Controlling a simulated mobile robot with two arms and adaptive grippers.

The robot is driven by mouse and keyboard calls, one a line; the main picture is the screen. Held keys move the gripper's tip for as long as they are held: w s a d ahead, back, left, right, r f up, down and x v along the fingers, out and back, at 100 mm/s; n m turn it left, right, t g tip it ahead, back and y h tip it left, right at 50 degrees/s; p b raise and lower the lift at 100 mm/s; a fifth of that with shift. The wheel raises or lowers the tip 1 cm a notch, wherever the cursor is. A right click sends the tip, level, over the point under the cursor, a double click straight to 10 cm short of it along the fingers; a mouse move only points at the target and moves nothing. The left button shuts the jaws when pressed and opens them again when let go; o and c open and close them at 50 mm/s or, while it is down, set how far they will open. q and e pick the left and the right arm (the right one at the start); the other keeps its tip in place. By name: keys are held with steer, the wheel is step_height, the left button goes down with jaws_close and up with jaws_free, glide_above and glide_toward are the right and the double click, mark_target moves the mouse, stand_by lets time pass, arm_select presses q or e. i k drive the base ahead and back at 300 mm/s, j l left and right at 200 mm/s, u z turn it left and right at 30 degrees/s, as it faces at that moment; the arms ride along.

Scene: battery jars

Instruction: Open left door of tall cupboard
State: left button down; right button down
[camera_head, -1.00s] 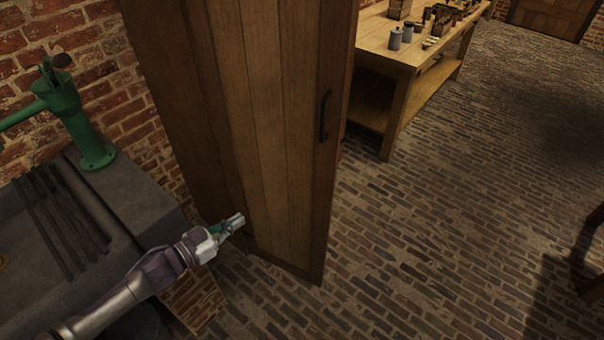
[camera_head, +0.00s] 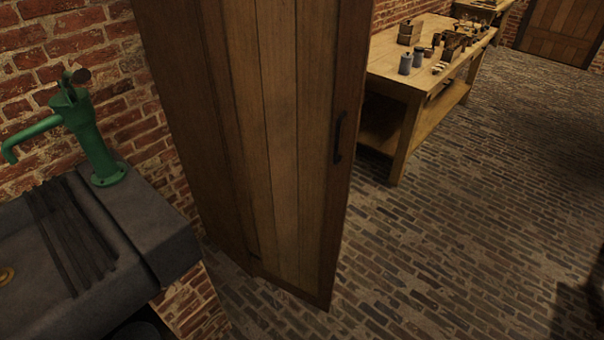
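The tall wooden cupboard (camera_head: 185,110) stands in the middle of the view, against the brick wall. Its plank door (camera_head: 275,150) faces me and appears closed. A dark vertical handle (camera_head: 338,137) is fixed near the right edge of this door. Only one door shows clearly, and I cannot tell whether it is the left one. Neither of my grippers is in view.
A stone sink (camera_head: 140,215) with a green hand pump (camera_head: 92,140) stands at left, close to the cupboard. A wooden workbench (camera_head: 400,75) with jars and small items stands behind at right. The brick floor (camera_head: 450,210) at right is clear.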

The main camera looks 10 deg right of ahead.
mark_target(289, 76)
steer(key=i+l+u, duration=0.1)
steer(key=l+u, duration=0.15)
steer(key=u, duration=0.2)
steer(key=l+u, duration=0.3)
steer(key=u, duration=0.15)
steer(key=l+u, duration=0.3)
steer(key=u, duration=0.15)
steer(key=l+u, duration=0.25)
steer(key=u, duration=0.2)
